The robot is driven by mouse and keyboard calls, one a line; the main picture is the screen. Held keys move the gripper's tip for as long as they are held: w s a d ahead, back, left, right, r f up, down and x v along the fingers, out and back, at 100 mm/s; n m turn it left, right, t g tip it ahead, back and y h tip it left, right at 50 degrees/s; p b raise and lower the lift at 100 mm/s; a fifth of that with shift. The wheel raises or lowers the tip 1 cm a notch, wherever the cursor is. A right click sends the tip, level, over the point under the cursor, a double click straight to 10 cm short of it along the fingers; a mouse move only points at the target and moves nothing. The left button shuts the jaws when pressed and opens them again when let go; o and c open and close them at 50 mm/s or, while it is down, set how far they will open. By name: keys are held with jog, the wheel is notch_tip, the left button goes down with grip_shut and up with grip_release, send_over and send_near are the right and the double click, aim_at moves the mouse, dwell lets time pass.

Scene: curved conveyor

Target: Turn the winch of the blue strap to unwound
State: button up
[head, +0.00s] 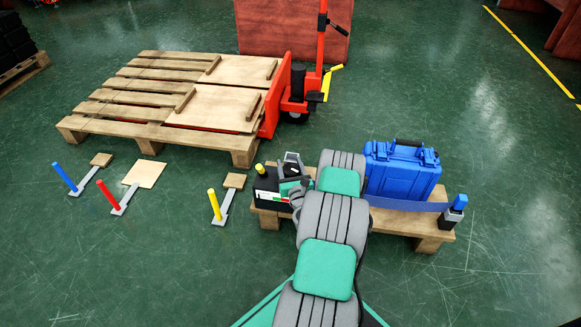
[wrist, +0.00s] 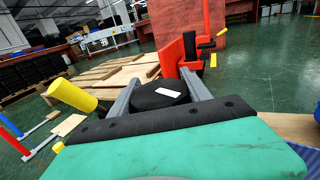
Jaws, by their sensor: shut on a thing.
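The blue strap (head: 412,206) runs low across the front of the blue case (head: 400,172) to a dark post with a blue top (head: 460,203) at the right end of the small pallet. Its left part is hidden behind my arm. My gripper (head: 293,160) is at the pallet's left end, beside a black box with a coloured label (head: 266,181) and a yellow post (head: 260,168). In the wrist view my fingers are shut on a black round piece with a white mark (wrist: 160,92). The yellow post (wrist: 72,96) stands just left of the fingers.
The small wooden pallet (head: 428,243) carries these things. A large pallet (head: 95,120) with a red pallet jack (head: 296,103) stands behind. Yellow (head: 214,205), red (head: 108,196) and blue (head: 64,177) levers stand on the floor at left. The floor at right is clear.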

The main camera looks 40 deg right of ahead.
jog(key=n+y, duration=0.1)
jog(key=y, duration=0.1)
jog(key=n+t+y+b, duration=0.2)
jog(key=y, duration=0.1)
jog(key=shift+w+a+f+n+y, duration=0.1)
jog(key=shift+w+a+n+y, duration=0.05)
jog(key=shift+a+n+y, duration=0.2)
jog(key=shift+a+n+y+b, duration=0.25)
jog(key=shift+n+y, duration=0.4)
jog(key=shift+y, duration=0.3)
jog(key=shift+a+n+y+b, duration=0.1)
jog(key=shift+n+y+b, duration=0.15)
jog(key=shift+n+y, duration=0.5)
jog(key=shift+y, duration=0.25)
jog(key=o, duration=1.4)
jog(key=shift+c, duration=0.2)
